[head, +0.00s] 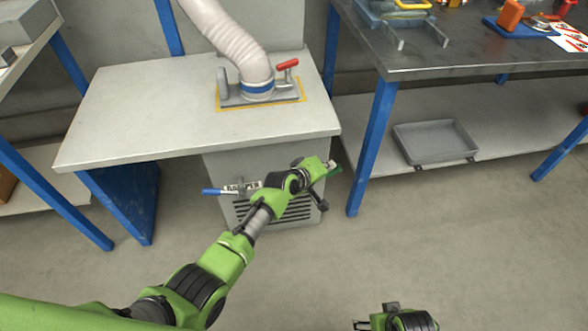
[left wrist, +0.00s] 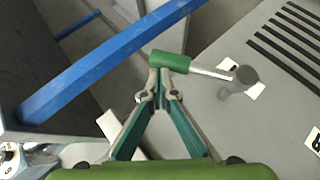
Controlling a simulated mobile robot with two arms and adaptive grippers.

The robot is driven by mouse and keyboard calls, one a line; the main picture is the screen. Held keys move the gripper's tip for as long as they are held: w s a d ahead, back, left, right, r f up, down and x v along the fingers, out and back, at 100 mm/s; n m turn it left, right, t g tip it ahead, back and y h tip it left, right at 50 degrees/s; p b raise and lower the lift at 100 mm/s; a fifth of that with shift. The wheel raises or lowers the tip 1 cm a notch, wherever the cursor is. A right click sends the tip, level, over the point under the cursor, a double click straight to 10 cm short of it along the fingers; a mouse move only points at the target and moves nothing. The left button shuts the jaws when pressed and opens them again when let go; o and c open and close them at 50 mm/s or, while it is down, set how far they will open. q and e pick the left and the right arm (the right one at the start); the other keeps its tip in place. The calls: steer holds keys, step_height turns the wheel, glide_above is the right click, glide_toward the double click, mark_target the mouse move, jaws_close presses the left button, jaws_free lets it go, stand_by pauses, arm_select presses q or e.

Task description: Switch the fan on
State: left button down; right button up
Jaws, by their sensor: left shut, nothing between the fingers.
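The fan is a grey box (head: 230,171) with dark vent slots under the left table. A lever with a green handle (head: 336,170) sticks out on its right side, and one with a blue handle (head: 212,191) on its left. My left gripper (head: 328,164) is shut and empty beside the green handle. In the left wrist view the green handle (left wrist: 169,62) lies across, right at the tips of my shut left gripper (left wrist: 158,88); I cannot tell whether they touch. The lever's metal rod runs right to a round pivot. Part of my right arm shows at the bottom edge; its jaws are unclear.
On the table (head: 120,120) a white hose (head: 225,35) joins a base plate (head: 290,92) with a red handle (head: 287,64). A blue table leg (head: 371,150) stands close right of the fan. A grey tray (head: 436,141) sits on the right lower shelf. The front floor is clear.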

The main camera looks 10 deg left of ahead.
arm_select(q)
steer(key=shift+d, duration=0.1)
arm_select(e)
steer(key=shift+w+r, duration=0.1)
steer(key=shift+r, duration=0.2)
arm_select(q)
steer(key=v, duration=1.2)
arm_select(e)
steer(key=shift+d+f, duration=0.1)
stand_by(0.6)
